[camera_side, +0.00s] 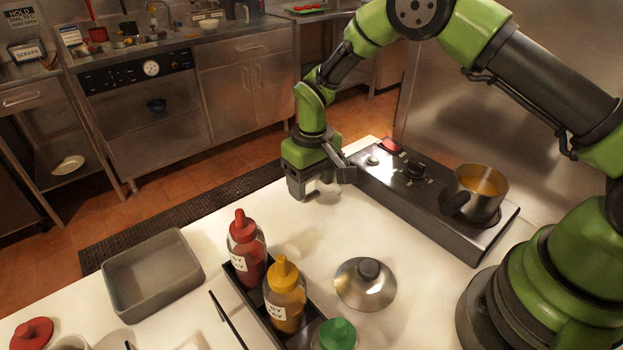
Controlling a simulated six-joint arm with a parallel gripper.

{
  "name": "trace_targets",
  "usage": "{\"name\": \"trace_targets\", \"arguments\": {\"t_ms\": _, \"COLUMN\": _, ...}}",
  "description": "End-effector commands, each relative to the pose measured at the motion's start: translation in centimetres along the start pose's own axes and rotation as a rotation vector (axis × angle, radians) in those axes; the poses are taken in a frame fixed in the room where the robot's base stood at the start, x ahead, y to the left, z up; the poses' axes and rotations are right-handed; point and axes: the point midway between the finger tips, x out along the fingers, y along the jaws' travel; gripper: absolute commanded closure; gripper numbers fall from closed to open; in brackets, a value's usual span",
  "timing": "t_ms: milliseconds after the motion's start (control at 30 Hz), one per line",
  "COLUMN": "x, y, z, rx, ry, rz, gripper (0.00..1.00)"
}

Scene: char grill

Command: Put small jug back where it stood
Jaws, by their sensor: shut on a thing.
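My gripper (313,188) points down low over the far edge of the white counter, just left of the control panel's far end. It is shut on a small, pale metallic thing (327,184), which I take to be the small jug. Its shape is mostly hidden by the fingers, and I cannot tell whether it touches the counter.
A steel pot (480,205) of orange liquid sits on the dark burner unit (410,200) at right. A domed steel lid (365,288) lies in front. A caddy (262,318) holds red, yellow and green-capped bottles. A grey tub (150,275) stands left. Counter between tub and gripper is clear.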

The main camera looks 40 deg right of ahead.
Motion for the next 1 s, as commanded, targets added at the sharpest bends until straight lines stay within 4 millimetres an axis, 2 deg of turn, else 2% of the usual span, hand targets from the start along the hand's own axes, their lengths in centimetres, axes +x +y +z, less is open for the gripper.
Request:
{"name": "trace_targets", "arguments": {"t_ms": 167, "x": 0.3, "y": 0.0, "z": 0.0, "rx": 0.0, "ry": 0.0, "rz": 0.0, "gripper": 0.72}}
{"name": "trace_targets", "arguments": {"t_ms": 200, "x": 0.3, "y": 0.0, "z": 0.0, "rx": 0.0, "ry": 0.0, "rz": 0.0, "gripper": 0.31}}
{"name": "trace_targets", "arguments": {"t_ms": 300, "x": 0.3, "y": 0.0, "z": 0.0, "rx": 0.0, "ry": 0.0, "rz": 0.0, "gripper": 0.12}}
{"name": "trace_targets", "arguments": {"t_ms": 533, "x": 0.3, "y": 0.0, "z": 0.0, "rx": 0.0, "ry": 0.0, "rz": 0.0, "gripper": 0.12}}
{"name": "trace_targets", "arguments": {"t_ms": 667, "x": -0.5, "y": 0.0, "z": 0.0, "rx": 0.001, "ry": 0.001, "rz": 0.0, "gripper": 0.12}}
{"name": "trace_targets", "arguments": {"t_ms": 767, "x": -2.0, "y": 0.0, "z": -0.1, "rx": 0.002, "ry": 0.004, "rz": -0.001, "gripper": 0.12}}
{"name": "trace_targets", "arguments": {"t_ms": 1000, "x": -7.5, "y": 0.0, "z": -0.1, "rx": 0.0, "ry": 0.006, "rz": -0.001, "gripper": 0.12}}
